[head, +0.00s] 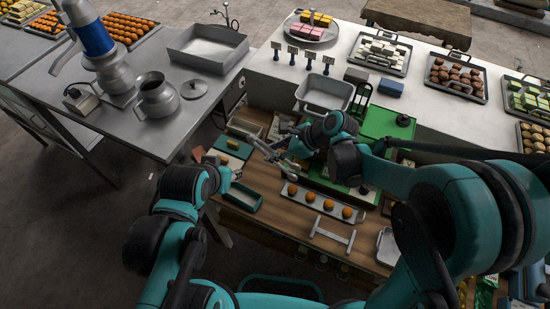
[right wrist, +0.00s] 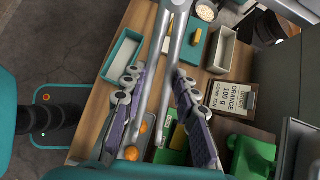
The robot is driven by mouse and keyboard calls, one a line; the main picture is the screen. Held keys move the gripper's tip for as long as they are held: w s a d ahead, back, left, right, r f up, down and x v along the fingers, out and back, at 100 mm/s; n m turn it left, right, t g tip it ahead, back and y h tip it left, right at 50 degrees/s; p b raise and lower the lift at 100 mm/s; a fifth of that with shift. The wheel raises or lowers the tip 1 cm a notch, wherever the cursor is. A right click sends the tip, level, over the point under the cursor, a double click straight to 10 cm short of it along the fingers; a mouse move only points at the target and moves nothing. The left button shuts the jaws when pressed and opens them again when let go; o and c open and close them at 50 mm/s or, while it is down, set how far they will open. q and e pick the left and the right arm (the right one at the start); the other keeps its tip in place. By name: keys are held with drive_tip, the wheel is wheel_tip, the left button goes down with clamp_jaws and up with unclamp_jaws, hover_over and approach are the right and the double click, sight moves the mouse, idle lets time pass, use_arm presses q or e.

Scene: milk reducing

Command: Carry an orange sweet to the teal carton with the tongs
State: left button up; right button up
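In the head view my right gripper (head: 272,150) is over the left part of the wooden bench. In the right wrist view its two fingers (right wrist: 157,80) close around the silver tongs (right wrist: 167,50), whose arms run up the picture. I see no sweet between the tongs' arms. Orange sweets (head: 328,204) sit in a row on a narrow tray (head: 302,202); some show in the right wrist view (right wrist: 131,153). The open teal carton (head: 243,197) is left of the tray and looks empty from above (right wrist: 106,72). My left gripper (head: 236,174) is near the carton, too small to read.
A green scale-like machine (head: 385,125) is behind the sweets. A white metal stand (head: 332,236) is in front of the tray. A steel basin (head: 325,93) is at the back.

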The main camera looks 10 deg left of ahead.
drive_tip(key=shift+w+a+r+m+t, duration=0.1)
drive_tip(key=shift+w+a+m+t, duration=0.05)
drive_tip(key=shift+m+t, duration=0.15)
wheel_tip(320, 180, down, 10)
drive_tip(key=b, duration=0.8)
idle(0.4)
drive_tip(key=shift+o, duration=0.3)
drive_tip(key=c, duration=0.5)
